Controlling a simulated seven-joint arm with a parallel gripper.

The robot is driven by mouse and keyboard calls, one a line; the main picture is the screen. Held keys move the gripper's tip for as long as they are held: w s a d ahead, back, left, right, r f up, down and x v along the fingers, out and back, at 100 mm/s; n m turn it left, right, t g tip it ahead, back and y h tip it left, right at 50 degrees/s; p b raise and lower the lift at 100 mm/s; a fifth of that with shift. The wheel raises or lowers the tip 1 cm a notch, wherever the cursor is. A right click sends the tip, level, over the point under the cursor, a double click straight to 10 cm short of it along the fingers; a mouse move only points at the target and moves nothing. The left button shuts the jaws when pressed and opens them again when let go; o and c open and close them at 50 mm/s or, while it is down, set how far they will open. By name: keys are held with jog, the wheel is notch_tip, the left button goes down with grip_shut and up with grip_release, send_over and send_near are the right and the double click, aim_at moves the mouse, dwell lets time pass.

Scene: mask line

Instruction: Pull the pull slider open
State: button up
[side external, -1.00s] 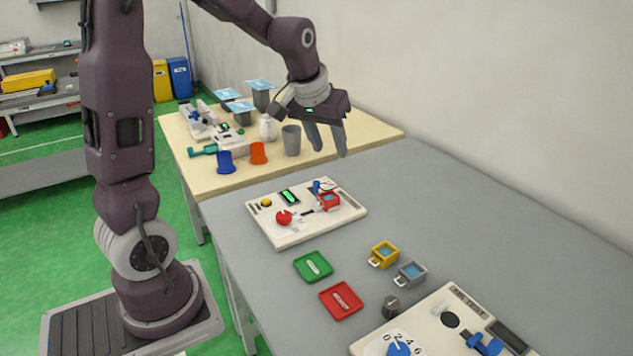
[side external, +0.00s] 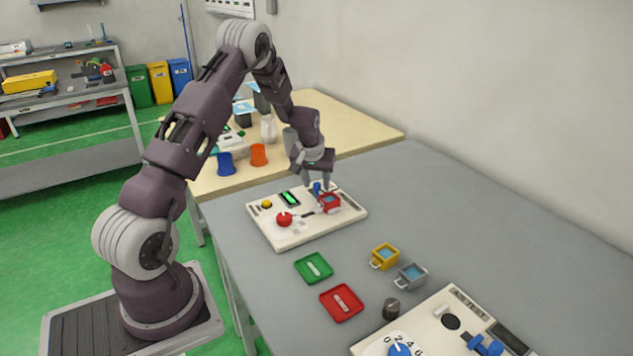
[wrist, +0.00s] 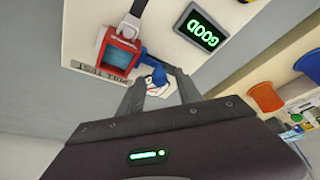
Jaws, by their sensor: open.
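A blue handle (side external: 317,189), which looks like the pull slider, stands at the back of the white test panel (side external: 270,230). In the wrist view the blue handle (wrist: 152,70) sits beside a red, box-shaped piece with a blue inside (wrist: 118,55). Lettering that seems to read "PULL TEST" (wrist: 95,76) runs along the panel edge. My gripper (side external: 315,183) is over the back of the panel, pointing down. In the wrist view my gripper (wrist: 160,80) is open, with the blue handle just beyond and between its fingertips. I cannot tell whether they touch it.
The panel also carries a green "GOOD" display (wrist: 198,28), a red knob (side external: 284,219) and a yellow button (side external: 266,203). Green (side external: 313,267) and red trays (side external: 341,302), and yellow (side external: 384,256) and grey handled pieces (side external: 411,275), lie in front.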

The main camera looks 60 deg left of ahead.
grip_shut()
dwell(1.3)
